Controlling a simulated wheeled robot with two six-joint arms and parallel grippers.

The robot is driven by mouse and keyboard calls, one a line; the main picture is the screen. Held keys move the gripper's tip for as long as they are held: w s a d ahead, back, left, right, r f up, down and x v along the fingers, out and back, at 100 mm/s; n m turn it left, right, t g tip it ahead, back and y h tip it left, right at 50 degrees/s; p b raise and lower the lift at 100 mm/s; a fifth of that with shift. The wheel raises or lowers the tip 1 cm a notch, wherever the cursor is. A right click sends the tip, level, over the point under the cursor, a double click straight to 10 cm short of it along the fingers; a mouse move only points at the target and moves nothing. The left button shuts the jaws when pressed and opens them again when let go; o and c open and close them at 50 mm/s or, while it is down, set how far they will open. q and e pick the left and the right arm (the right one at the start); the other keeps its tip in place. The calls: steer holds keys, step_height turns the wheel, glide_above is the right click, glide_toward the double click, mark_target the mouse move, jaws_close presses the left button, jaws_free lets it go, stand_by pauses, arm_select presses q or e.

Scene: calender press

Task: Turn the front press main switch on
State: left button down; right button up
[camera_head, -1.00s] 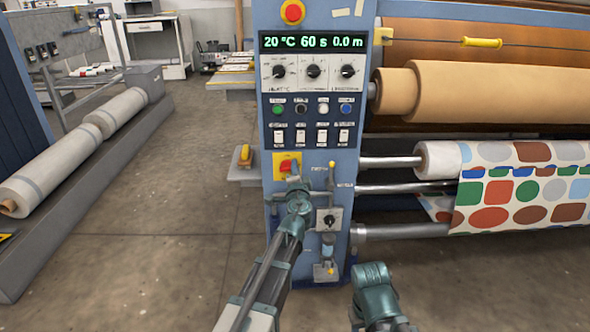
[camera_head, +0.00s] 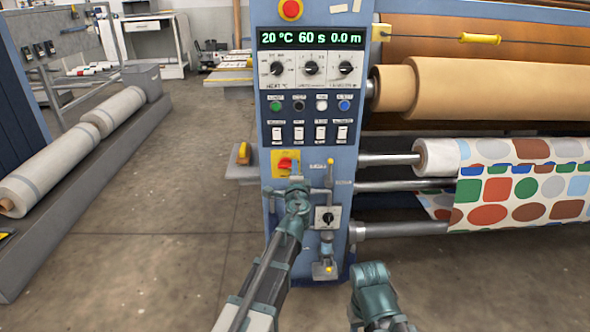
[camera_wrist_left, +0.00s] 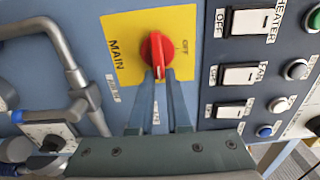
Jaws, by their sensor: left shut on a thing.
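The main switch is a red knob (camera_head: 285,163) on a yellow plate (camera_head: 281,174) at the left of the press's front panel. In the left wrist view the red knob (camera_wrist_left: 153,48) shows close up, with "MAIN" on one side and "OFF" on the other. Its handle, with a white mark, points down the picture between the fingers. My left gripper (camera_wrist_left: 160,76) is shut on the handle's near end. In the head view its hand (camera_head: 297,180) partly covers the plate's right side. A small label between the fingers is partly hidden and too small to read.
Panel buttons and rocker switches (camera_head: 320,133) sit above the plate. A pipe handle (camera_head: 329,177) and a black dial (camera_head: 327,217) are close at the right. Fabric rolls (camera_head: 520,185) stand further right. Only part of my right arm shows.

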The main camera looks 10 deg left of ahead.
arm_select(q)
steer(key=shift+s+a, duration=0.15)
steer(key=shift+a, duration=0.2)
steer(key=c, duration=0.9)
jaws_free()
steer(key=shift+a, duration=0.1)
steer(key=v, duration=1.3)
steer(key=shift+s+d, duration=0.25)
steer(key=shift+s, duration=0.1)
